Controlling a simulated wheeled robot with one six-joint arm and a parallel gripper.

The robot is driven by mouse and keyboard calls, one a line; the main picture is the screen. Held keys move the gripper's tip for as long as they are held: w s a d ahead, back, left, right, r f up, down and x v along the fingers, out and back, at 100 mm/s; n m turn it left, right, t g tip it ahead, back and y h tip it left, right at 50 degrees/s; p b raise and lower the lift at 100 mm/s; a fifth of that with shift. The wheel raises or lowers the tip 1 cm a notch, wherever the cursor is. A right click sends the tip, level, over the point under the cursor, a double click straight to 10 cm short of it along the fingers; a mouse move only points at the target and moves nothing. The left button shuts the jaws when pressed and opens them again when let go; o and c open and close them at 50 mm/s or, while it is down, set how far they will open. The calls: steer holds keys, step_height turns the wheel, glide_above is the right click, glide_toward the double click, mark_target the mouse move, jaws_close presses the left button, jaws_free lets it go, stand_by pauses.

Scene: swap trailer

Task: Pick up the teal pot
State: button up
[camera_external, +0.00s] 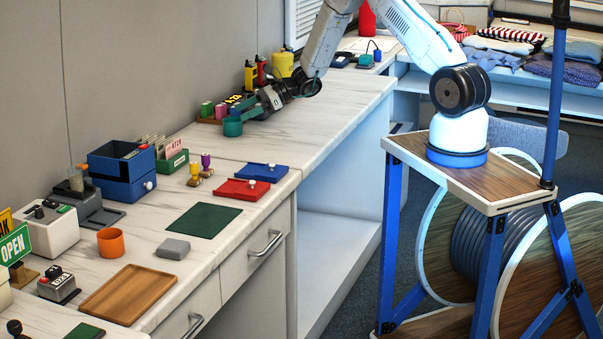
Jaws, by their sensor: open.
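The teal pot (232,126) is a small round teal cylinder on the marble-look counter, near the wall end of the far stretch. My gripper (244,112) is open and reaches down from the right, with its fingertips right at the pot. The pot's upper part is partly hidden by the gripper. I cannot tell whether the fingers touch it or stand on both sides of it.
Behind the pot a tray of small coloured items (213,111) stands close by. Yellow and red bottles (261,72) stand near the wall. Red (242,189) and blue (262,173) trays lie nearer, with a green mat (204,220). The counter's right stretch is clear.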

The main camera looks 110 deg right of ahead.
mark_target(224, 125)
steer(key=shift+s+d+f+m+h, duration=0.3)
steer(key=shift+s+d+f+m, duration=0.1)
steer(key=shift+s+d+f, duration=0.3)
steer(key=shift+d+f, duration=0.3)
steer(key=x, duration=0.7)
steer(key=shift+w+f, duration=0.1)
steer(key=shift+w, duration=0.1)
steer(key=c, duration=1.1)
steer(key=shift+o, duration=0.2)
